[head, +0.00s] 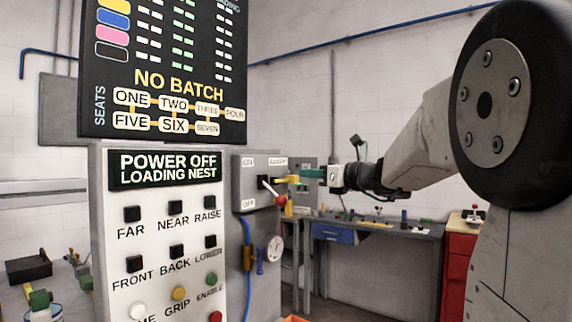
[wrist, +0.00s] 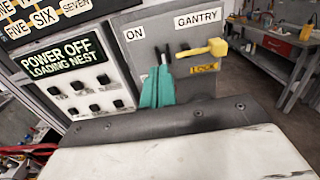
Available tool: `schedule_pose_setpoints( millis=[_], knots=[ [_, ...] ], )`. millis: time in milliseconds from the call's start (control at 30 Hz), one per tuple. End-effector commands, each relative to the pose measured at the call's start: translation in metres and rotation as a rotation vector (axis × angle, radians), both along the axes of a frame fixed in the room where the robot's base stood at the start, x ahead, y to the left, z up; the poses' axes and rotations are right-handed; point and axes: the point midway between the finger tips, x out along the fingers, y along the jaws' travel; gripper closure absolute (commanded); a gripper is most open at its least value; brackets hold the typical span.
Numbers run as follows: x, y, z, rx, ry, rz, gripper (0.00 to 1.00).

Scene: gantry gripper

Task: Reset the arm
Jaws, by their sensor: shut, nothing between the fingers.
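My gripper (wrist: 160,78) has teal fingers, shut with nothing between them, in front of the grey switch box (wrist: 225,75). In the head view my gripper (head: 303,174) reaches in from the right at the box's right side. The box carries ON, OFF and GANTRY labels. A yellow handle (wrist: 204,48) sticks out of it above a yellow LOCK label (wrist: 204,68), right of my fingers in the wrist view. In the head view the yellow handle (head: 287,179) is close to the fingertips; I cannot tell whether they touch. A small dark-tipped lever (head: 268,186) is on the box's front.
A white button panel (head: 150,235) with a POWER OFF LOADING NEST display (head: 168,169) stands left of the box. A black board (head: 160,60) above reads NO BATCH. A workbench (head: 375,229) and red cabinet (head: 459,262) stand behind. A gauge and blue hose hang below the box.

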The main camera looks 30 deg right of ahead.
Motion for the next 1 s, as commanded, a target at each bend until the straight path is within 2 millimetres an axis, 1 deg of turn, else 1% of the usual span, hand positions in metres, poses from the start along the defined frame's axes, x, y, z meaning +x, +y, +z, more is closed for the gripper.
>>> schedule_pose_setpoints(
  millis=[567,667,700,733,767,800,867,900,967,1000],
  knots=[
    [0.0,0.0,0.0,-0.003,-0.001,0.0,1.0],
    [0.0,0.001,0.0,-0.045,-0.015,0.001,1.0],
    [0.0,0.002,-0.003,-0.091,-0.02,0.006,1.0],
    [-0.001,0.003,-0.008,-0.14,-0.016,0.017,1.0],
    [-0.002,0.006,-0.019,-0.202,-0.003,0.032,1.0],
    [-0.006,0.011,-0.038,-0.295,0.021,0.063,1.0],
    [-0.018,0.024,-0.066,-0.455,0.058,0.129,1.0],
    [-0.028,0.038,-0.085,-0.571,0.079,0.195,1.0],
    [-0.045,0.064,-0.113,-0.748,0.1,0.315,1.0],
    [-0.059,0.081,-0.131,-0.864,0.107,0.405,1.0]
  ],
)
